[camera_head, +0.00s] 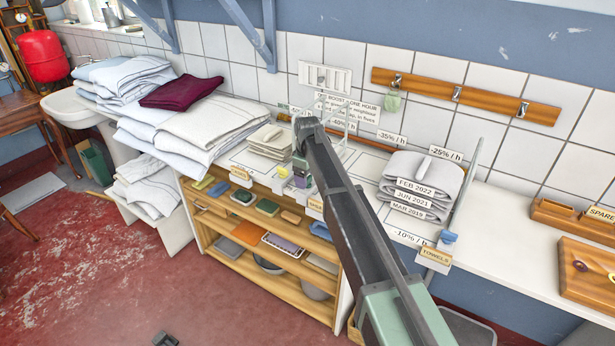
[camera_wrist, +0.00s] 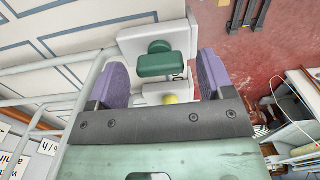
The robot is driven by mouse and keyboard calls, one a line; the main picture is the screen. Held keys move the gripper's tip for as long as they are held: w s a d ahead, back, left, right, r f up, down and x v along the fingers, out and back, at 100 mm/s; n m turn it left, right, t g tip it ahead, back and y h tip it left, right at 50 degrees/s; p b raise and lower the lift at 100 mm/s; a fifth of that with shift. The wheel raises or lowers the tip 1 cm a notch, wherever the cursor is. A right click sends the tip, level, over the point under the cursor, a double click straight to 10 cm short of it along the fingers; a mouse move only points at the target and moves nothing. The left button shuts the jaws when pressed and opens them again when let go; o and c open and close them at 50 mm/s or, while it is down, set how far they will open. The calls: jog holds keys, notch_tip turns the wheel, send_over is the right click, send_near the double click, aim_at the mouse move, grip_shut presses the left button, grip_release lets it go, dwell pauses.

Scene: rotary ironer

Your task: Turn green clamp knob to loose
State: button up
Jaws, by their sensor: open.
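The green clamp knob (camera_wrist: 157,64) sits on a pale clamp block (camera_wrist: 158,37) in the wrist view. It is a dark green bar-shaped grip with a rounded part behind it. My gripper (camera_wrist: 162,66) is open, with one purple finger pad on each side of the knob. Gaps show on both sides, so no finger appears to touch it. A small yellow knob (camera_wrist: 171,99) is just below the green one, partly hidden by the gripper body. In the head view my gripper (camera_head: 299,174) is at the bench's front edge; my arm hides much of the clamp there.
A second clamp with a blue knob (camera_head: 448,237) stands right, by the towels label (camera_head: 435,256). Folded grey cloths (camera_head: 420,178) and a linen pile (camera_head: 205,130) flank my arm. Wire frames rise from the bench.

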aim_at(308, 178)
notch_tip(308, 178, up, 10)
jog(key=p, duration=0.9)
jog(key=shift+r, duration=0.1)
jog(key=s+d+m, duration=0.4)
jog(key=s+d, duration=0.3)
jog(key=s, duration=0.5)
jog(key=s+d+m, duration=0.4)
jog(key=s+d, duration=0.4)
jog(key=s, duration=0.4)
jog(key=s+d+m, duration=0.4)
jog(key=s+d, duration=0.4)
jog(key=s, duration=0.4)
jog(key=shift+d+m, duration=0.25)
jog(key=shift+m, duration=0.05)
